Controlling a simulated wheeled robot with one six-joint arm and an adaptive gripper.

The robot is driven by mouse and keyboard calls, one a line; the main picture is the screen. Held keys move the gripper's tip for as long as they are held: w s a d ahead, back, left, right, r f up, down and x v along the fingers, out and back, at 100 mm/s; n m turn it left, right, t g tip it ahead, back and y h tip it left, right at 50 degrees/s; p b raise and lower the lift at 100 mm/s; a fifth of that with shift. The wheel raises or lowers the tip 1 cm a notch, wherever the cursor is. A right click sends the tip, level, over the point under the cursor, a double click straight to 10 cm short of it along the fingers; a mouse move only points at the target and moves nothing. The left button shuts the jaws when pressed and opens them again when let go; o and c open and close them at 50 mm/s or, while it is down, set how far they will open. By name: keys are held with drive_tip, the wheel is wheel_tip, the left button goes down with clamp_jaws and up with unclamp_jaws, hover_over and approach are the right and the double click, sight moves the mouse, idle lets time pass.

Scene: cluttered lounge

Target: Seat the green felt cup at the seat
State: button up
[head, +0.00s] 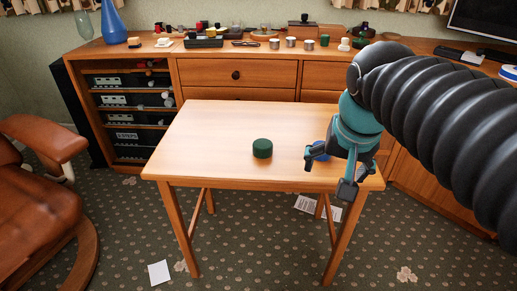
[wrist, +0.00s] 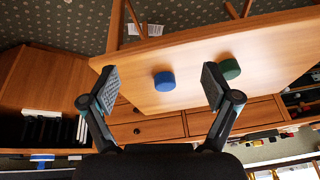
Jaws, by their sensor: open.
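A dark green round, short cup-like piece (head: 262,148) stands on the small wooden table (head: 215,125), right of its middle. In the wrist view it (wrist: 231,68) shows just beyond the right fingertip. A blue round piece (head: 320,150) is on the same table, further right, partly hidden by my gripper. In the wrist view the blue piece (wrist: 164,81) appears between my fingers, some way beyond them. My gripper (head: 328,172) is open and empty over the table's right part, touching neither piece. I cannot tell which thing is the seat.
Behind the table a wooden sideboard (head: 235,72) carries several small items, among them a green cylinder (head: 324,40), metal tins and a blue vase (head: 112,22). A brown leather chair (head: 40,190) stands at the left. The table's left half is clear. Papers (head: 159,272) lie on the carpet.

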drive_tip(key=w+a+r+m+g+b, duration=0.2)
drive_tip(key=w+a+r+m, duration=0.15)
drive_tip(key=w+a, duration=0.5)
drive_tip(key=m+g+h+b, duration=0.1)
drive_tip(key=m, duration=0.2)
approach(263, 143)
drive_tip(key=f, duration=0.1)
drive_tip(key=f+b, duration=0.1)
drive_tip(key=f, duration=0.1)
drive_tip(key=f+b, duration=0.1)
drive_tip(key=f, duration=0.1)
drive_tip(key=shift+a, duration=0.25)
drive_tip(key=shift+w+d+f+b, duration=0.2)
drive_tip(key=shift+f+b, duration=0.15)
drive_tip(key=shift+f, duration=0.5)
drive_tip(key=shift+w+d+f+b, duration=0.1)
drive_tip(key=shift+d+f+b, duration=0.2)
drive_tip(key=shift+f, duration=0.55)
drive_tip(key=shift+w+d+f+b, duration=0.15)
drive_tip(key=shift+f+b, duration=0.25)
drive_tip(key=shift+f, duration=0.45)
drive_tip(key=c, duration=0.9)
